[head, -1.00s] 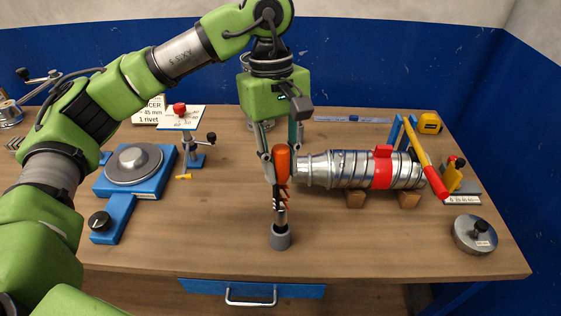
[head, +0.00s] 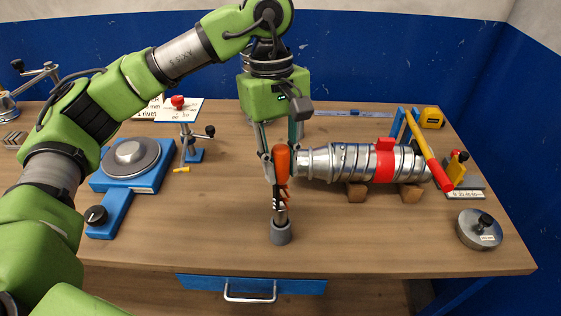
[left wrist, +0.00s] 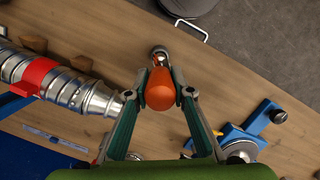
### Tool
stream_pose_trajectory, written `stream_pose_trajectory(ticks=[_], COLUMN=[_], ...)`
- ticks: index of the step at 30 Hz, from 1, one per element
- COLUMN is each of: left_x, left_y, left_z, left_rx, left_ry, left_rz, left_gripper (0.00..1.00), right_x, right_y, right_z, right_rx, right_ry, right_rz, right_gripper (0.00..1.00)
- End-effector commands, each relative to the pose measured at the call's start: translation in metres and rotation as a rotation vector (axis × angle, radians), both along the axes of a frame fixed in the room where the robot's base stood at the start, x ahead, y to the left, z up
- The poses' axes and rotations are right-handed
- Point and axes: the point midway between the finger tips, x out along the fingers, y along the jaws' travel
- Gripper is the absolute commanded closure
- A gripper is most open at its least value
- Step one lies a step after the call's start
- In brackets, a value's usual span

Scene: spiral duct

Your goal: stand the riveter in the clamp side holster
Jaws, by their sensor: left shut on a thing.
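The riveter (head: 282,162) has an orange grip, a dark lower body and a metal nose pointing down. It stands nearly upright in the head view. Its nose end meets the mouth of a grey cup-like holster (head: 281,233) near the front of the table; I cannot tell how deep it sits. My left gripper (head: 279,168) is shut on the riveter from above. In the left wrist view the orange grip (left wrist: 160,92) is between the fingertips (left wrist: 160,93), and the metal rim beyond it is partly hidden. My right gripper is not in view.
A silver spiral duct (head: 345,160) with a red band lies on wooden blocks just right of the riveter. A blue stand with a yellow-red handle (head: 427,160) is beyond it. A blue turntable device (head: 130,165) is left. A grey round weight (head: 479,229) is front right.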

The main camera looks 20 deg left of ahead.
Motion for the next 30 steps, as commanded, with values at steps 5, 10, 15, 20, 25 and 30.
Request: stream_pose_trajectory(ticks=[5, 10, 15, 20, 25, 30], left_x=[0.0, 0.0, 0.0, 0.0, 0.0, 0.0], left_y=[0.0, 0.0, 0.0, 0.0, 0.0, 0.0], left_z=[-0.005, -0.009, -0.013, -0.017, -0.021, -0.025], left_rx=[-0.001, -0.001, -0.001, -0.001, -0.001, -0.001], left_ry=[-0.002, -0.002, -0.002, -0.002, -0.002, -0.002], left_rz=[-0.001, -0.001, -0.001, -0.001, -0.001, -0.001], left_gripper=[1.0, 1.0, 1.0, 1.0, 1.0, 1.0], right_x=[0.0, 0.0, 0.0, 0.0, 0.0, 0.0], right_y=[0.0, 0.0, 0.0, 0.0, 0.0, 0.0], right_z=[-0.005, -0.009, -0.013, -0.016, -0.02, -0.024], right_rx=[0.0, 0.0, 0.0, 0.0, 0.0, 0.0], right_ry=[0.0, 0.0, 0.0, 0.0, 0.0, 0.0], right_rz=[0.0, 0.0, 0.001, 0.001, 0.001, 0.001], right_gripper=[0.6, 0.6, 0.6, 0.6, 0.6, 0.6])
